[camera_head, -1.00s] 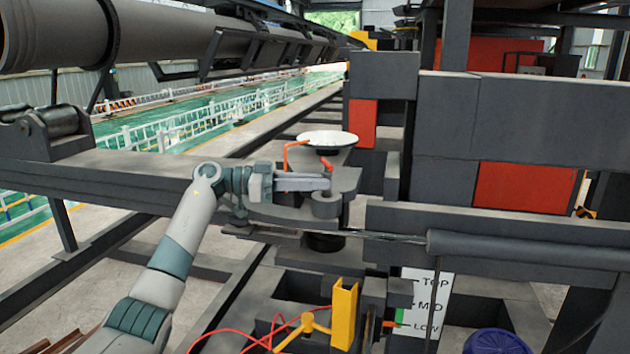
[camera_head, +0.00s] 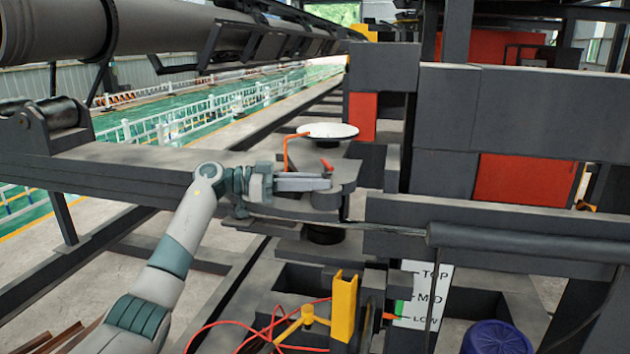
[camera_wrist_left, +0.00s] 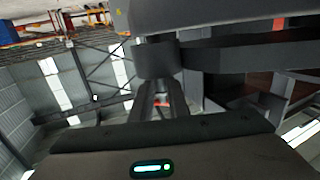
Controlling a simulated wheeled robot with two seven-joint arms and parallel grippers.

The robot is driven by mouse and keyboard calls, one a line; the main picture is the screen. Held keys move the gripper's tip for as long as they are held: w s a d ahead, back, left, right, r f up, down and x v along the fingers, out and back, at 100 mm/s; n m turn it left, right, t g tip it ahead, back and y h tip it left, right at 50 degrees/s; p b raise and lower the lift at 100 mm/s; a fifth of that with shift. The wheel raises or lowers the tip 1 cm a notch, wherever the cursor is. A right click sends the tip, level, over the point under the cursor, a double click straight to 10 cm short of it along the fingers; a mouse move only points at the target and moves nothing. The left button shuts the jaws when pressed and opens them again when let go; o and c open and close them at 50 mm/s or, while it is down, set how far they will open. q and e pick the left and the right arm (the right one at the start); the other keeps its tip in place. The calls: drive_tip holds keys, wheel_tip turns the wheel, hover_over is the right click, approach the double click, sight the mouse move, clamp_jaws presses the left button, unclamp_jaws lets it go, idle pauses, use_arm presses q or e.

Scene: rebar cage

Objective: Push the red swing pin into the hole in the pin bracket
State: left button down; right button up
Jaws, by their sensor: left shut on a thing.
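The red swing pin (camera_head: 327,165) shows as a short red end just above the fingertips of my left gripper (camera_head: 322,183) in the head view. My left gripper is shut on it, with its fingers pointing right. The pin bracket (camera_head: 347,174) is a dark grey plate with a rounded boss right at the fingertips. My fingers hide the lower part of the pin and the hole, so I cannot tell how far the pin is in. In the left wrist view, a small red patch (camera_wrist_left: 162,104) shows between the fingers. My right gripper is not in view.
A white disc (camera_head: 327,131) and a bent orange rod (camera_head: 287,150) stand just behind the gripper. A dark beam (camera_head: 110,175) runs left of it. A yellow post (camera_head: 343,305) and red hoses (camera_head: 235,325) are below. Dark blocks (camera_head: 450,150) close off the right.

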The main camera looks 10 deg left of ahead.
use_arm(q)
drive_tip(key=shift+f, duration=0.15)
drive_tip(key=c, duration=1.6)
unclamp_jaws()
drive_tip(key=shift+f, duration=0.15)
drive_tip(key=shift+f, duration=0.1)
drive_tip(key=shift+s, duration=0.1)
drive_tip(key=shift+s+a+f+b, duration=0.15)
drive_tip(key=shift+s+a+b, duration=0.1)
drive_tip(key=shift+a+b, duration=0.45)
drive_tip(key=b+v, duration=0.2)
drive_tip(key=v, duration=0.3)
drive_tip(key=b+v, duration=0.2)
drive_tip(key=v, duration=0.3)
drive_tip(key=b+v, duration=0.2)
drive_tip(key=v, duration=0.4)
drive_tip(key=shift+w+r+b, duration=0.1)
drive_tip(key=shift+r+b, duration=0.3)
